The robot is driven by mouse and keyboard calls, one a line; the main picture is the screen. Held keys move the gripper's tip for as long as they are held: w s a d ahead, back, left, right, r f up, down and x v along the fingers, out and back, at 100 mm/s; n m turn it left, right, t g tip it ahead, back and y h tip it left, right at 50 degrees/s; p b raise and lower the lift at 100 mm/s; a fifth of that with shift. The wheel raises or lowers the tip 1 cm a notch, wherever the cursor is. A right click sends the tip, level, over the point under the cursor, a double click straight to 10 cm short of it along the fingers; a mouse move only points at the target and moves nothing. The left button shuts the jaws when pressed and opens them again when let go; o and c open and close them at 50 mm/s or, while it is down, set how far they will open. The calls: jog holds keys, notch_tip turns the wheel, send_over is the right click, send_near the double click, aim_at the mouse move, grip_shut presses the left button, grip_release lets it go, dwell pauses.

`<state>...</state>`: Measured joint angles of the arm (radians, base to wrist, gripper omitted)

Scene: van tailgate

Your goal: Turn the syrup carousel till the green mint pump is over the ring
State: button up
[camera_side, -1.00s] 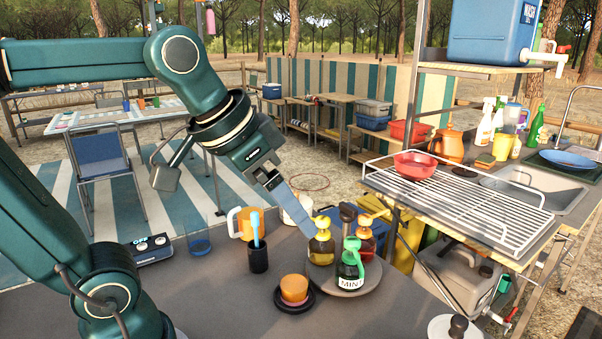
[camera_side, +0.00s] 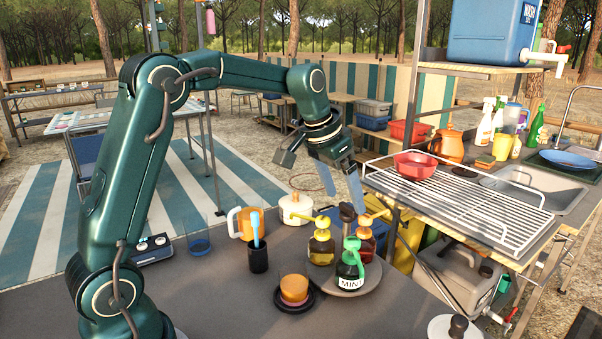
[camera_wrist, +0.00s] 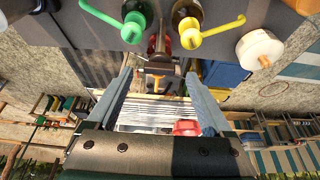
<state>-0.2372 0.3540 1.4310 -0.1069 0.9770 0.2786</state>
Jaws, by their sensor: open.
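The syrup carousel (camera_side: 378,277) is a grey round tray bearing several pump bottles. The green mint pump (camera_side: 350,268), labelled MINT, stands at its front; in the wrist view its green top (camera_wrist: 133,27) is upper left. My gripper (camera_side: 347,198) is open and empty, raised above the back of the carousel, apart from the bottles. In the wrist view my gripper (camera_wrist: 157,76) spans the space below the pump tops. I cannot make out the ring for certain.
An orange cup (camera_side: 294,288) sits on a dark round base (camera_side: 294,303) left of the mint pump. A black holder (camera_side: 258,258), orange mug (camera_side: 246,222) and white pot (camera_side: 294,209) stand nearby. The wire rack (camera_side: 470,205) lies close at right.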

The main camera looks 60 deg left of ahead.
jog(key=shift+x, duration=0.85)
grip_shut()
jog(key=shift+m, duration=0.3)
jog(key=m, duration=0.2)
jog(key=m+h, duration=0.2)
jog(key=m, duration=0.1)
jog(key=shift+w+a+m, duration=0.15)
jog(key=shift+a+m, duration=0.15)
jog(key=m+g+h, duration=0.1)
jog(key=m, duration=0.4)
jog(key=shift+w+a+g+h, duration=0.1)
jog(key=shift+g+h, duration=0.3)
